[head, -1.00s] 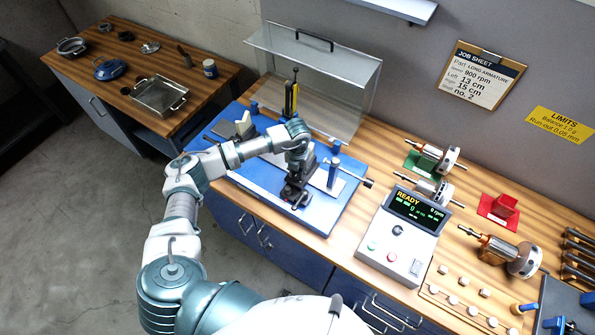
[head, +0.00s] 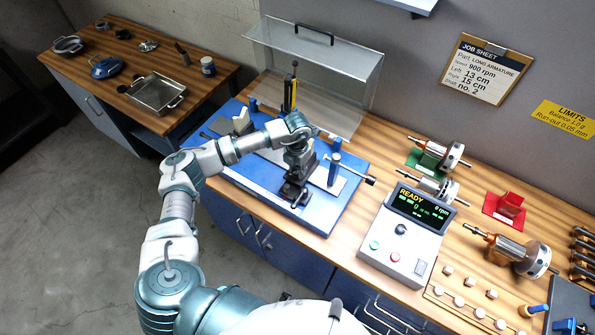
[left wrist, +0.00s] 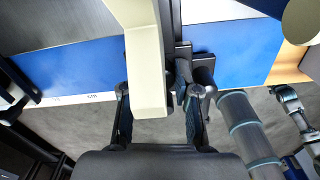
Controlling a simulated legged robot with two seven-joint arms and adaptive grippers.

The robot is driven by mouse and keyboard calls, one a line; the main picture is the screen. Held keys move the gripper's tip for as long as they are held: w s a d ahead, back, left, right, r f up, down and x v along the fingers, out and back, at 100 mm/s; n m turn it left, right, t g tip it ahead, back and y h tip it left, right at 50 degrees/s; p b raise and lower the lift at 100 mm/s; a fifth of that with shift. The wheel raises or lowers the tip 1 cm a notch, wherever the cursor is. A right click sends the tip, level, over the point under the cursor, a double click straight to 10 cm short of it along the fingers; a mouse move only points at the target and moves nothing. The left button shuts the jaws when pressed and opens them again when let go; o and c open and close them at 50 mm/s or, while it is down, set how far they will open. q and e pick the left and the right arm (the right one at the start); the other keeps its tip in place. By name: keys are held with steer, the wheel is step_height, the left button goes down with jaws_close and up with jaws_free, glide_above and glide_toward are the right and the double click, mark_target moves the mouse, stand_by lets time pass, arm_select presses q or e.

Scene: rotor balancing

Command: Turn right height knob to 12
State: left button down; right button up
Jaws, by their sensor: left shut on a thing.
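The balancing machine has a blue base (head: 322,218) on the wooden bench in the head view. My left gripper (head: 294,194) points down at the front of the machine's right-hand support. It is shut on what appears to be the right height knob, which the fingers and wrist mostly hide. In the left wrist view my left gripper (left wrist: 160,128) has a finger on each side of a pale upright block (left wrist: 146,60) and a dark post (left wrist: 184,72). The knob's reading cannot be read. My right gripper is not in view.
A clear hood (head: 330,85) stands behind the machine. A console (head: 408,235) showing READY and 0 rpm stands to its right, with rotors (head: 515,255) beyond. A blue-handled post (head: 334,168) and a rod (head: 358,177) are close to the right of my gripper. The job sheet (head: 486,70) hangs on the wall.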

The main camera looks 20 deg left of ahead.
mark_target(297, 170)
arm_select(q)
steer(key=shift+m+b, duration=0.35)
steer(key=shift+m, duration=0.25)
steer(key=c, duration=0.8)
jaws_free()
steer(key=shift+c, duration=0.2)
step_height(297, 170, up, 12)
steer(key=shift+a, duration=0.1)
